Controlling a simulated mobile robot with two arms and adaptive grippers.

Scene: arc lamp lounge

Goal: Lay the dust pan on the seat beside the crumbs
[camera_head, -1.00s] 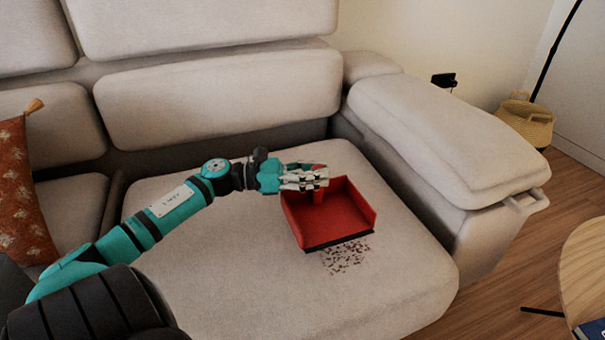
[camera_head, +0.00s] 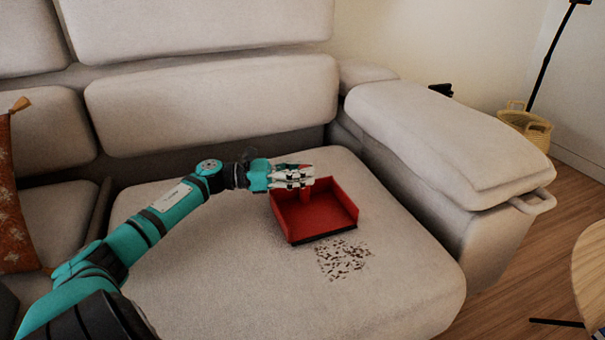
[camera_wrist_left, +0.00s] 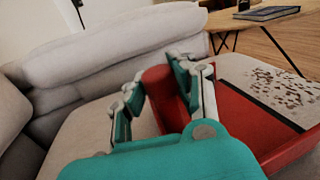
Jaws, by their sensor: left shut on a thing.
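The red dust pan (camera_head: 316,215) is at the sofa seat, its dark front lip facing the crumbs. Whether it rests fully on the cushion I cannot tell. My left gripper (camera_head: 306,178) is shut on its handle at the back of the pan. In the left wrist view the gripper's fingers (camera_wrist_left: 168,88) close around the red handle, and the pan (camera_wrist_left: 236,118) extends to the right. The crumbs (camera_head: 343,259) lie on the seat (camera_head: 230,270) just in front of the lip; they also show in the left wrist view (camera_wrist_left: 285,88). My right gripper is not in view.
The sofa backrest (camera_head: 215,100) rises behind the pan and the armrest (camera_head: 445,140) stands to the right. A rust-coloured cushion (camera_head: 22,210) is at the left. A round wooden table (camera_head: 592,270) is at the right edge. The front seat area is clear.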

